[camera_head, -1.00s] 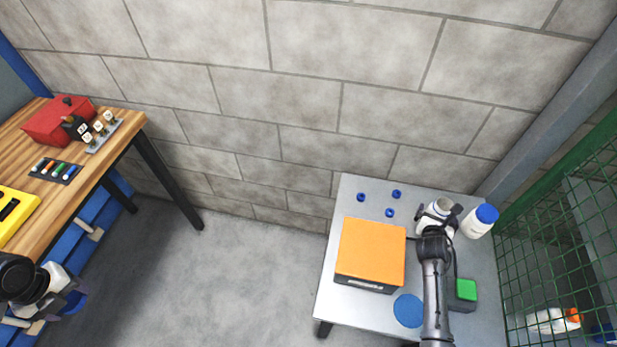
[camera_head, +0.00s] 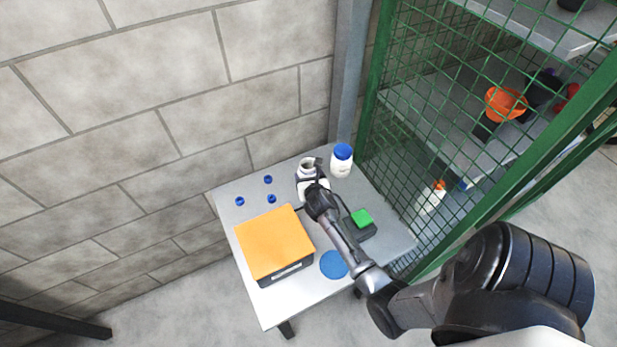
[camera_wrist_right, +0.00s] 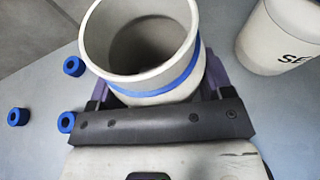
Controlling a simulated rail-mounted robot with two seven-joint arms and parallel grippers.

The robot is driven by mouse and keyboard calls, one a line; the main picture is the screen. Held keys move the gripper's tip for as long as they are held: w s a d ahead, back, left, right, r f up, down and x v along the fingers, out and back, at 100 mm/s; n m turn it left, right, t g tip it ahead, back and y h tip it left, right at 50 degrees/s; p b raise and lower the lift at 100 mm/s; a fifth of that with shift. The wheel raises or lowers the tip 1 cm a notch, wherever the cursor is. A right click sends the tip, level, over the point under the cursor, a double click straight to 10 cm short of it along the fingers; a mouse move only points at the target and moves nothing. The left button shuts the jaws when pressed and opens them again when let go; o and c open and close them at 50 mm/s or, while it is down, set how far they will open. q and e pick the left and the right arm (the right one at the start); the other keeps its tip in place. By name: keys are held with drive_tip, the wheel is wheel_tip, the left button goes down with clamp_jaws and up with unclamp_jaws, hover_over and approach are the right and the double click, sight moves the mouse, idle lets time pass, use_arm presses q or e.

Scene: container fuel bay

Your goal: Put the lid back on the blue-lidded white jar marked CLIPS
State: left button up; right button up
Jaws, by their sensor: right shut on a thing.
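An open white jar (camera_head: 306,167) stands near the back edge of the grey table, with no lid on it. In the right wrist view the jar (camera_wrist_right: 150,84) shows its open mouth, empty-looking inside, and a blue band below the rim. Any marking on it is hidden. My right gripper (camera_head: 312,186) is shut around this jar, with its fingers (camera_wrist_right: 160,92) on either side of the body. A flat blue disc (camera_head: 333,264) lies at the table's front; I cannot tell whether it is a lid or a mat. My left gripper is out of view.
A white jar with a blue lid (camera_head: 342,158) stands right of the open jar, its lettering starting "SE". Small blue rings (camera_head: 268,180) lie to the left. An orange-topped box (camera_head: 272,243) and a green-topped block (camera_head: 362,218) flank my forearm. A green mesh cage (camera_head: 420,130) is at right.

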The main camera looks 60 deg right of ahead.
sight(310, 173)
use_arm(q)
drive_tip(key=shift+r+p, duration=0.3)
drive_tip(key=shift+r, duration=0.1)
use_arm(e)
drive_tip(key=shift+r, duration=0.8)
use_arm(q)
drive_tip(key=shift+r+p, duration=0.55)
use_arm(e)
wheel_tip(310, 173, up, 3)
drive_tip(key=shift+f, duration=0.2)
use_arm(q)
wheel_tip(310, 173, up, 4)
drive_tip(key=p, duration=0.3)
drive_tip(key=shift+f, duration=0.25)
use_arm(e)
drive_tip(key=s+d+r, duration=0.3)
drive_tip(key=s+r, duration=0.3)
drive_tip(key=s, duration=0.5)
drive_tip(key=shift+s+r, duration=0.15)
drive_tip(key=shift+r, duration=0.2)
drive_tip(key=o, duration=0.6)
drive_tip(key=shift+c, duration=0.2)
drive_tip(key=c, duration=0.8)
